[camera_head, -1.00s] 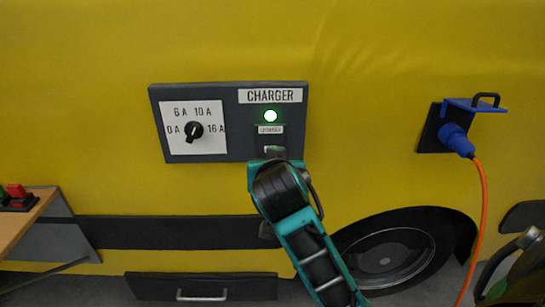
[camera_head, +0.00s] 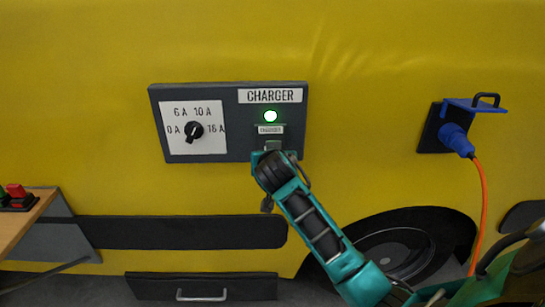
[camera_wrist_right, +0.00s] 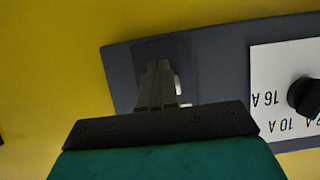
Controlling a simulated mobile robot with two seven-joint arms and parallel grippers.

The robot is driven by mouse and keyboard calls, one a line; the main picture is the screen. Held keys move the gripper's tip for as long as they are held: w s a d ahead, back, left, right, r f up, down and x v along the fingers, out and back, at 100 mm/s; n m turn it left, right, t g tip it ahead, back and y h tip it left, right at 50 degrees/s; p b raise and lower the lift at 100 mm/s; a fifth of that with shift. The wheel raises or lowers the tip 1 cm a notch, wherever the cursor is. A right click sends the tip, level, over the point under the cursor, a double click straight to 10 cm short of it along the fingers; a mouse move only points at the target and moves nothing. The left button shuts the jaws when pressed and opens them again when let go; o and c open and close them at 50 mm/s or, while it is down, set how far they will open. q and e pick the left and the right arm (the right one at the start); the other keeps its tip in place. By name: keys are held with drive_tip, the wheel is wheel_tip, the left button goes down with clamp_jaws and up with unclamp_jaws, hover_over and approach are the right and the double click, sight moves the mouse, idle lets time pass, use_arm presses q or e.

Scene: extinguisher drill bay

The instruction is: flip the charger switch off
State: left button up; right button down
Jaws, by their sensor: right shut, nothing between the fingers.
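My right gripper (camera_head: 272,147) is at the panel's lower right, just below the small label under the lamp. In the right wrist view its fingers (camera_wrist_right: 158,80) are together and empty, in front of the panel (camera_wrist_right: 215,65). The charger switch is mostly hidden behind the fingers; a small pale piece (camera_wrist_right: 178,86) shows beside them, possibly part of it. Whether they touch cannot be told. My left gripper is out of view.
A black selector knob (camera_head: 194,131) sits on a white dial, left of the switch area; it also shows in the right wrist view (camera_wrist_right: 304,97). A blue plug (camera_head: 455,138) with an orange cable (camera_head: 483,205) is at right. A wooden table (camera_head: 22,222) stands at left.

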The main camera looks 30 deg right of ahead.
drive_tip(key=shift+w+d+f+t+b, duration=0.1)
drive_tip(key=shift+t+b, duration=0.3)
drive_tip(key=shift+b, duration=0.35)
